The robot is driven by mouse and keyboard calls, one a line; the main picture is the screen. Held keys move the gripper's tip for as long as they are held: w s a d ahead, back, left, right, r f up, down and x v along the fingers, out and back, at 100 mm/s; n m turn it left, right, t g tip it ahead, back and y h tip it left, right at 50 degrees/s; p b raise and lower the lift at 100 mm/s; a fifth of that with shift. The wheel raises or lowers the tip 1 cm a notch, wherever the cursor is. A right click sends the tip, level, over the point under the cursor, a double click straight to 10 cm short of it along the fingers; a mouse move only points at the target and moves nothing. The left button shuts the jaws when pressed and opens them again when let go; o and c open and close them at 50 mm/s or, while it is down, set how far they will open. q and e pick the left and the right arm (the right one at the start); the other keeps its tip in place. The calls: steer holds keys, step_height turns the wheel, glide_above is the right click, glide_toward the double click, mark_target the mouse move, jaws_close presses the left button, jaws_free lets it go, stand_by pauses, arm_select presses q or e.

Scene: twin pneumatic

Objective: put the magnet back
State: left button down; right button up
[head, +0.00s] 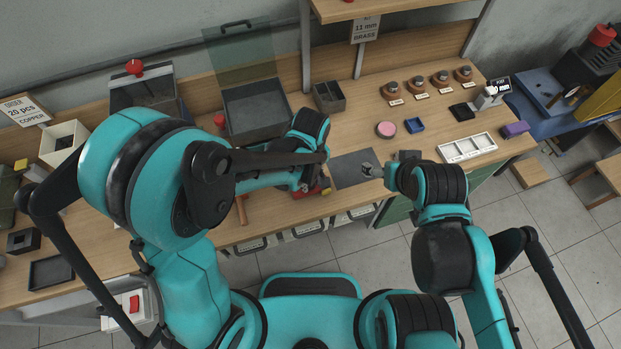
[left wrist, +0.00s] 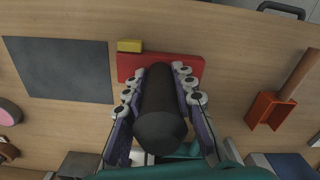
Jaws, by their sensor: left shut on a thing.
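My left gripper (left wrist: 160,90) is shut on a thick black cylinder (left wrist: 161,128), which I take to be the magnet. Its far end overlaps a flat red block (left wrist: 128,66) on the bench; I cannot tell whether they touch or are joined. In the head view my left gripper (head: 312,186) is low over the bench's front part, beside the dark grey mat (head: 350,160), and its arm mostly hides the cylinder. My right gripper (head: 371,169) is over the mat's right side; its opening is too small to make out.
A small yellow block (left wrist: 129,46) lies against the red block. An orange scoop (left wrist: 268,110) with a wooden handle lies to the right in the left wrist view. A pink-topped round dish (head: 386,129) stands beyond the mat.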

arm_select(q)
steer(key=shift+f+b, duration=0.6)
stand_by(0.3)
steer(key=c, duration=1.2)
jaws_free()
steer(key=shift+o, duration=0.2)
step_height(320, 180, up, 12)
steer(key=shift+r, duration=0.1)
steer(key=s+a+m+t+b, duration=0.1)
steer(key=s+a+m+t, duration=0.1)
steer(key=a, duration=0.7)
steer(key=s+a+m+t+b, duration=0.2)
steer(key=a+m+t, duration=0.3)
steer(key=a, duration=0.3)
steer(key=shift+s+a+r, duration=0.4)
steer(key=shift+s, duration=0.2)
